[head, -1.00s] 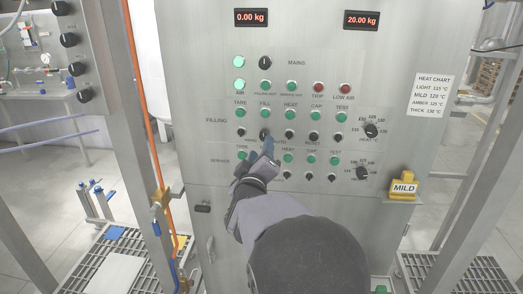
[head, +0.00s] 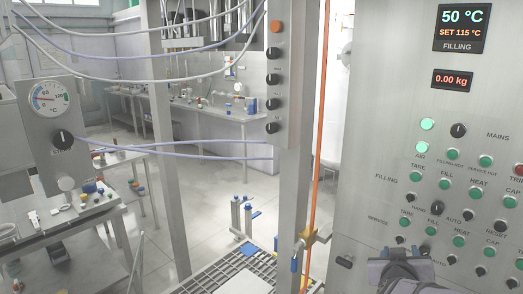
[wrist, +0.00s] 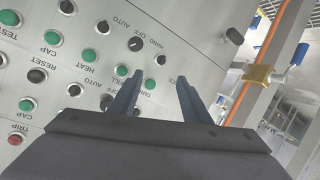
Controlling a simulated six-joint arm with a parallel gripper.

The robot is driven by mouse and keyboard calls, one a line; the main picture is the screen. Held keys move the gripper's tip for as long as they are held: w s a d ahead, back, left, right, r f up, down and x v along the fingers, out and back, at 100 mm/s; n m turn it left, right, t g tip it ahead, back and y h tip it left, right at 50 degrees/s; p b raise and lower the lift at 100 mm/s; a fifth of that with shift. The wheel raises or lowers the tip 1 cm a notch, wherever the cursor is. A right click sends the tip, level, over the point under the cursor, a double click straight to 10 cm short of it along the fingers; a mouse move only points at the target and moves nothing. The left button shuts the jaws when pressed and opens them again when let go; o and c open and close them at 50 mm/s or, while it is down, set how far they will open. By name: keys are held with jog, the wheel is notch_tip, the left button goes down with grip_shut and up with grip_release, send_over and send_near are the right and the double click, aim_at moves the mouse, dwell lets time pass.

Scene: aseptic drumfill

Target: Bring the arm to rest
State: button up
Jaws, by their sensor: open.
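My gripper (wrist: 160,78) is open in the wrist view, with its two dark blue fingers apart and nothing between them. The fingers point at the grey control panel (wrist: 188,28), whose buttons and black knobs appear upside down there. I cannot tell how far the fingertips are from the panel. In the head view, part of my arm's end shows at the bottom right, in front of the lower rows of the control panel (head: 365,160); the fingertips are not clear there.
Left of the panel stand a steel post and an orange pipe (head: 318,120) with a brass valve (head: 318,236). A box with black knobs (head: 273,78) hangs beside it. A dial gauge (head: 47,98) is at far left. The displays read 50 °C, set 115 °C (head: 462,28) and 0.00 kg (head: 453,79).

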jog(key=s+a+f+m+g+y, duration=0.1)
jog(key=s+a+f+g+y, duration=0.2)
jog(key=s+a+f, duration=0.3)
jog(key=s+a+f+m+g+y, duration=0.1)
jog(key=s+a+f+g+y, duration=0.3)
jog(key=f, duration=0.5)
jog(key=s+a+f+n+g, duration=0.3)
jog(key=s+a+n+g, duration=0.1)
jog(key=s+a, duration=0.8)
jog(key=shift+s+a+f+n+y, duration=0.3)
jog(key=shift+s+a+n+y, duration=0.1)
jog(key=shift+a, duration=0.2)
